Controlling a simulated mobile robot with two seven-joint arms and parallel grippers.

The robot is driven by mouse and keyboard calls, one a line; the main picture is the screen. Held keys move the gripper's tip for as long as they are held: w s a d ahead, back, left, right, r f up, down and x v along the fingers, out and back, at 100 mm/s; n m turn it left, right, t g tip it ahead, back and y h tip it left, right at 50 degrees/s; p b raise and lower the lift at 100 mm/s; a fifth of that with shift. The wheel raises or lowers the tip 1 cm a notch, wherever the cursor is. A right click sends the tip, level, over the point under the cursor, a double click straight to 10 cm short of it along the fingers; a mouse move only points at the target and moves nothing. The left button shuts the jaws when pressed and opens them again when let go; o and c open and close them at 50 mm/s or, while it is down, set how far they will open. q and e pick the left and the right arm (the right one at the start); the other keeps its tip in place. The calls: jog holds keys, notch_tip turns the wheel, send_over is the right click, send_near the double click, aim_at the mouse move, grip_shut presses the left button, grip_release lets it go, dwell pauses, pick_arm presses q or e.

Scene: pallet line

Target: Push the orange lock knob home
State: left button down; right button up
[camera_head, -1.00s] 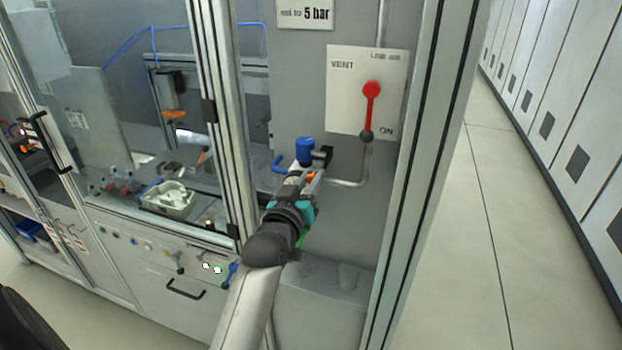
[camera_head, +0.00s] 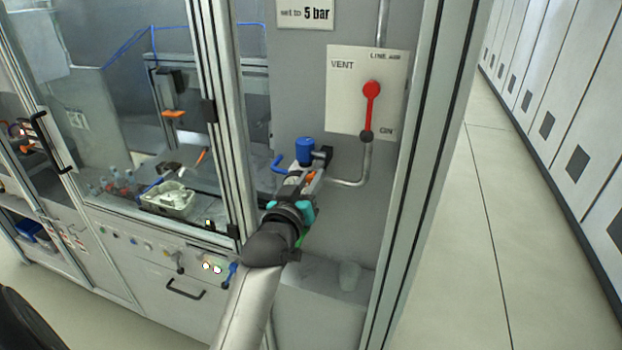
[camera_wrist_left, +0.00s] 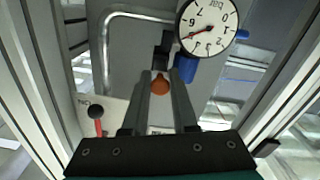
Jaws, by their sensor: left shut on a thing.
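The orange lock knob (camera_wrist_left: 160,85) sits between the fingertips of my left gripper (camera_wrist_left: 160,92) in the left wrist view. My left gripper is shut on it. In the head view my left gripper (camera_head: 309,178) reaches the valve unit on the grey panel, and only a bit of orange shows there. A blue regulator cap (camera_head: 304,151) stands just behind the fingertips. It also shows in the left wrist view (camera_wrist_left: 185,69), beside a round pressure gauge (camera_wrist_left: 207,27). How deep the knob sits is hidden by the fingers. My right gripper is in neither view.
A red lever (camera_head: 371,103) on a VENT / LINE AIR plate is right of and above my gripper. A bent pipe (camera_head: 350,183) runs below it. Metal frame posts (camera_head: 225,120) (camera_head: 425,150) stand on both sides. Open floor lies to the right.

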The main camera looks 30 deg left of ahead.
aim_at(317, 168)
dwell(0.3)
pick_arm(q)
jog(key=shift+x, duration=1.25)
jog(key=shift+r, duration=0.1)
jog(key=c, duration=1.1)
grip_release()
jog(key=o, duration=0.3)
jog(key=shift+w, duration=0.2)
jog(key=shift+o, duration=0.5)
jog(key=shift+s, duration=0.1)
